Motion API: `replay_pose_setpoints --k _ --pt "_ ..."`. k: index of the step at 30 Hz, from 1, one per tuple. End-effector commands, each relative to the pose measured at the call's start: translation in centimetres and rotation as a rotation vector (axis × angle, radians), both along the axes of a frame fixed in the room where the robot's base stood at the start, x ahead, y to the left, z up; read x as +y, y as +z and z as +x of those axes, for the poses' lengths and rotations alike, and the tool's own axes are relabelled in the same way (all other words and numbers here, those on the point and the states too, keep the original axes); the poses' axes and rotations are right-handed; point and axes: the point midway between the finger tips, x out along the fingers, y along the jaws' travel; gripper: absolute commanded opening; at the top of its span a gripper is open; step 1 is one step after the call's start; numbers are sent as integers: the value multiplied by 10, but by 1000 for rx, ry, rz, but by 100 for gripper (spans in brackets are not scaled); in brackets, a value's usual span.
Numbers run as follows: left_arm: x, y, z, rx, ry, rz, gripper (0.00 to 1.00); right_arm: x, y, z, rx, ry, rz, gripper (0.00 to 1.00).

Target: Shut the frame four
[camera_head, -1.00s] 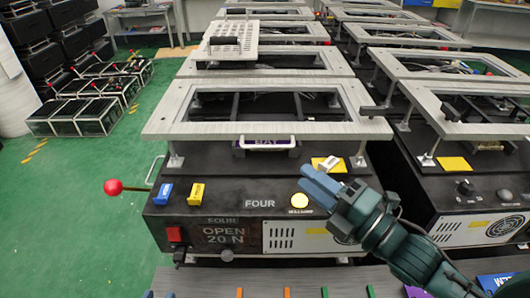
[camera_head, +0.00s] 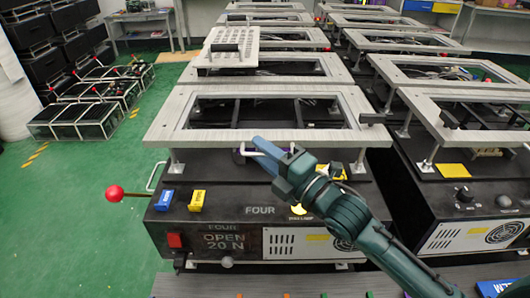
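The frame of unit four (camera_head: 200,138) is a flat grey metal rectangle, raised on posts above a black box marked FOUR (camera_head: 230,185). The box's display (camera_head: 223,242) reads OPEN 20 N. A pale handle with a purple label (camera_head: 239,155) shows under the frame's front bar, largely hidden by my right gripper. My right gripper (camera_head: 268,152) has blue fingers at the handle, just below the front bar. I cannot tell whether they touch the handle or how far apart they are. My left gripper is not in view.
A red-knobbed lever (camera_head: 115,192) sticks out at the box's left. Blue (camera_head: 164,200) and yellow (camera_head: 197,200) blocks sit on its front edge. A similar unit (camera_head: 470,180) stands close on the right, and more stand behind.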

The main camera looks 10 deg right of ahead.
Motion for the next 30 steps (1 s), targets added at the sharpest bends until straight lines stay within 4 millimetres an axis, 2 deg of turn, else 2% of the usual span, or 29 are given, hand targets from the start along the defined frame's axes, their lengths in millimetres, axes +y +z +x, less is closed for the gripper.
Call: replay_pose_setpoints --k 4,15,27,30 --pt "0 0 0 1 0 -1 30 0 0 0 1 0 1 28" --pt "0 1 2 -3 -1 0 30 0 0 0 1 0 1 0" --pt "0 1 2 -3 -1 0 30 0 0 -1 1 0 1 0" --pt "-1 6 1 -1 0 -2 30 0 5 0 6 0 2 0"
